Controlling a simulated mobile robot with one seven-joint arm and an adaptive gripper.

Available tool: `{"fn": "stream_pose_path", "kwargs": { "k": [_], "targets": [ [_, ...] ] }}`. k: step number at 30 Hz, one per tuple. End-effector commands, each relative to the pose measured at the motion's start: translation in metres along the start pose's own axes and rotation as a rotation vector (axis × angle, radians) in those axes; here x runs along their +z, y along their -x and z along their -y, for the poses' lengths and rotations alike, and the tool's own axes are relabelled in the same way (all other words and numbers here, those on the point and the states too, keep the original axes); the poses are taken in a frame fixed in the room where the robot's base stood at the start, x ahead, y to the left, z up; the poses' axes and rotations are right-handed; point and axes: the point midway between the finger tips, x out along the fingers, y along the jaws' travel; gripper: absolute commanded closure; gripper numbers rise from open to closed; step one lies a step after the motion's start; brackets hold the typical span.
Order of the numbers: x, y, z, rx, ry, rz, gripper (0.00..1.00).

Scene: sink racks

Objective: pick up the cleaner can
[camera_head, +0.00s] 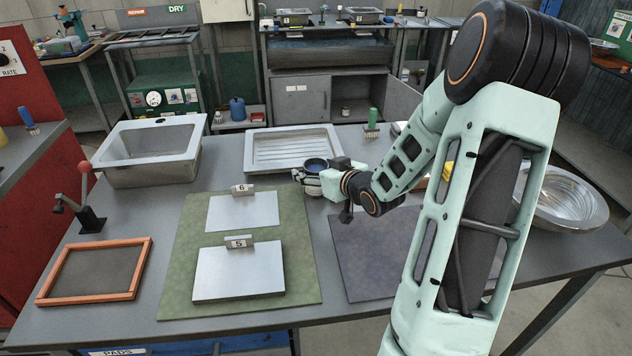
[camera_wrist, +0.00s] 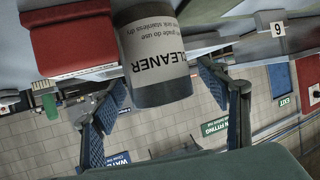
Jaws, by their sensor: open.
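The cleaner can (camera_wrist: 157,55) shows in the wrist view with a pale label reading CLEANER, upside down, and a dark grey end. It lies between the two blue-padded fingers of my gripper (camera_wrist: 161,82), which are spread apart with gaps visible on both sides. In the head view my gripper (camera_head: 311,181) is low over the table at its middle, right at the can (camera_head: 317,163), whose dark blue top shows. The rest of the can is mostly hidden by my gripper.
A shallow metal tray sink (camera_head: 250,150) lies just behind the can. A deep sink (camera_head: 150,177) stands at the left, a round basin (camera_head: 595,211) at the right. A green mat (camera_head: 180,270) with plates numbered 6 and 5 lies front left. A green-topped brush (camera_head: 372,120) stands behind.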

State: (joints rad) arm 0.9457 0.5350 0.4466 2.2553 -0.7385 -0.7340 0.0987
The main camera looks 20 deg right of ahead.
Motion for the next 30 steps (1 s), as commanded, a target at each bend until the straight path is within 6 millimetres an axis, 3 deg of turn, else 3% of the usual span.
{"fn": "stream_pose_path", "kwargs": {
  "k": [3,21,30],
  "targets": [
    [-0.0003,0.0003,0.0,0.0,0.0,0.0,0.33],
    [-0.0019,0.0005,0.0,0.0,0.002,-0.003,0.97],
    [-0.0047,-0.0003,0.0007,0.0,0.002,-0.004,0.97]
  ]
}}
